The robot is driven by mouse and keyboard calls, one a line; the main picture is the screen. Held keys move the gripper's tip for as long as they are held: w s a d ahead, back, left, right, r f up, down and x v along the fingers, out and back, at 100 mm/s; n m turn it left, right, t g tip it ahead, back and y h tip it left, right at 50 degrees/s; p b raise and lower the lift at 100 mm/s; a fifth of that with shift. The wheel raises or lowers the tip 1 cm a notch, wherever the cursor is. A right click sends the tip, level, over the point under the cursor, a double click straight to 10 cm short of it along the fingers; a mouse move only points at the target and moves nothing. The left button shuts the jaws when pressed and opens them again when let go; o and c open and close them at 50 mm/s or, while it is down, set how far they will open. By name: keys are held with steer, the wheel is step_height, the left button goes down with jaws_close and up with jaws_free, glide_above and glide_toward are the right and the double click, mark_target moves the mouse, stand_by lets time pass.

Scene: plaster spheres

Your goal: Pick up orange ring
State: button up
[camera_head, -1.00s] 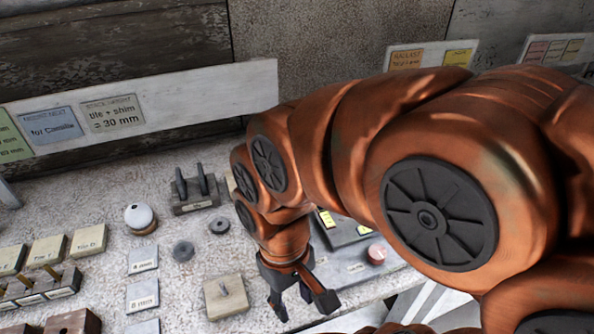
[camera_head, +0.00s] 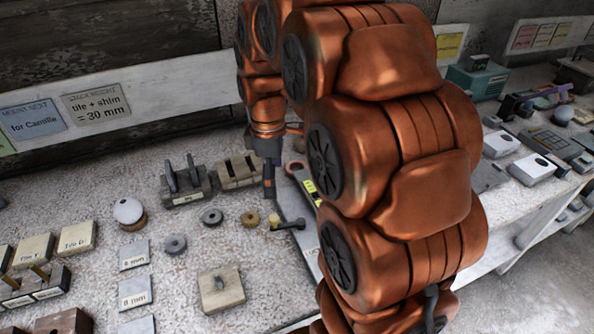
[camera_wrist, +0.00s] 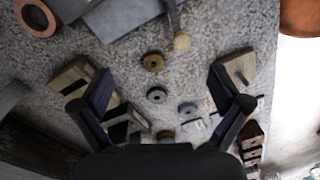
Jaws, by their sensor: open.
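An orange-copper ring (camera_wrist: 35,17) lies flat at the upper left corner of the wrist view, hole visible. In the head view the ring (camera_head: 296,167) shows only in part, beside my gripper and partly behind my arm. My gripper (camera_head: 269,188) points down over the back of the bench, just left of the ring. In the wrist view my gripper (camera_wrist: 160,85) has its two fingers wide apart with nothing held between them. The ring lies outside the fingers, beyond the left one. An ochre ring (camera_head: 250,219) lies nearer on the bench.
A small hammer (camera_head: 286,224) lies next to the ochre ring. Grey rings (camera_head: 211,217) (camera_head: 174,244) lie to the left. A slotted wooden block (camera_head: 239,172) and a dark pronged holder (camera_head: 186,185) stand at the back. A square pegged block (camera_head: 221,290) sits in front.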

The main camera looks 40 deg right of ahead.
steer(key=w+d+f+n, duration=0.2)
steer(key=w+d+n, duration=0.2)
steer(key=w+d, duration=0.3)
steer(key=n+b, duration=0.1)
steer(key=n, duration=0.3)
glide_toward(298, 163)
steer(key=s+a, duration=0.2)
steer(key=s, duration=0.1)
steer(key=shift+t, duration=0.4)
steer(key=shift+w+d+f+p, duration=0.1)
steer(key=shift+f+p, duration=0.3)
steer(key=shift+f, duration=1)
steer(key=shift+w+d+f+p, duration=0.15)
steer(key=shift+f+p, duration=0.2)
steer(key=shift+f, duration=1.05)
steer(key=shift+w+d+f+p, duration=0.1)
steer(key=shift+f+p, duration=0.3)
steer(key=shift+f, duration=1)
steer(key=shift+c, duration=0.4)
steer(key=c, duration=0.9)
